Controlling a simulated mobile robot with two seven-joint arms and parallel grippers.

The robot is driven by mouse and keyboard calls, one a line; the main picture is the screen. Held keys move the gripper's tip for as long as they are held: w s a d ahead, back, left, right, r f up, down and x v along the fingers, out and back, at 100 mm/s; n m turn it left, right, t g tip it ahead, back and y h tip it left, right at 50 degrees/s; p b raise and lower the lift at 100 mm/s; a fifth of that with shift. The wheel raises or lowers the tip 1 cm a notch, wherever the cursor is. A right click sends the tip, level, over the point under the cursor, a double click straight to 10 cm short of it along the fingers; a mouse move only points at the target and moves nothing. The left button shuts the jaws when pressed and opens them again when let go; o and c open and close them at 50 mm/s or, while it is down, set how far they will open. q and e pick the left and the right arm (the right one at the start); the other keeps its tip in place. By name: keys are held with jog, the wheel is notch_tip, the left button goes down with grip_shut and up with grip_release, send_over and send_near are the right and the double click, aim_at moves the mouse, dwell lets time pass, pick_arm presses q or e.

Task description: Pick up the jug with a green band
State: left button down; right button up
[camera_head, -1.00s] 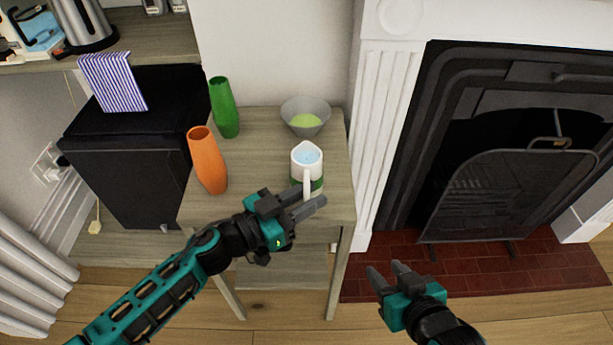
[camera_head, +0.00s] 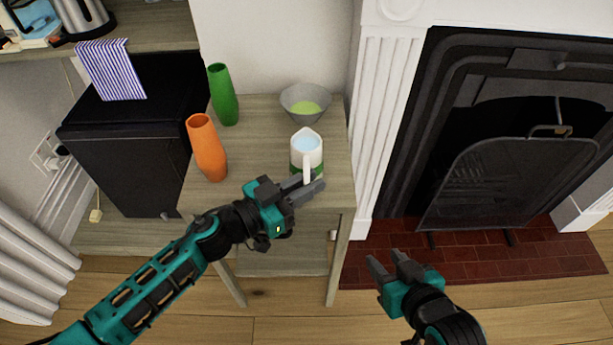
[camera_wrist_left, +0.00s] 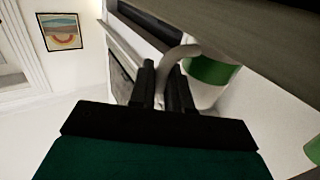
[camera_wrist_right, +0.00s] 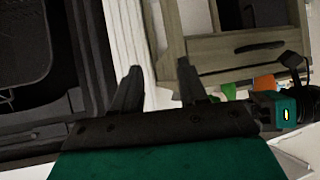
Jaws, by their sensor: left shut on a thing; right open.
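The white jug with a green band (camera_head: 306,146) is upright at the right front of the small wooden table, with pale blue showing inside its top. My left gripper (camera_head: 308,184) is shut on its handle, at the jug's near side. In the left wrist view, the handle lies between the fingers (camera_wrist_left: 163,80), and the jug's green band (camera_wrist_left: 210,71) shows just right of them. Whether the jug's base touches the table cannot be told. My right gripper (camera_head: 388,264) is open and empty, in front of the hearth.
The wooden table (camera_head: 262,150) also holds an orange vase (camera_head: 207,148), a green vase (camera_head: 223,95) and a grey bowl (camera_head: 306,103) with something light green inside, behind the jug. A fireplace with a screen (camera_head: 490,185) stands to the right. Floor in front is clear.

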aim_at(306, 173)
pick_arm(q)
jog(key=shift+r, duration=0.65)
notch_tip(306, 173, up, 5)
jog(key=p, duration=0.3)
notch_tip(306, 173, up, 5)
jog(key=p, duration=0.3)
jog(key=shift+r, duration=0.15)
notch_tip(306, 173, up, 8)
jog(key=p, duration=0.3)
jog(key=shift+r+p, duration=0.2)
jog(key=shift+p, duration=0.2)
pick_arm(e)
notch_tip(306, 173, up, 6)
jog(key=s+d+h, duration=0.1)
jog(key=d, duration=0.1)
jog(key=shift+s+d+r, duration=0.15)
jog(key=shift+d+r, duration=0.05)
jog(key=shift+d, duration=0.15)
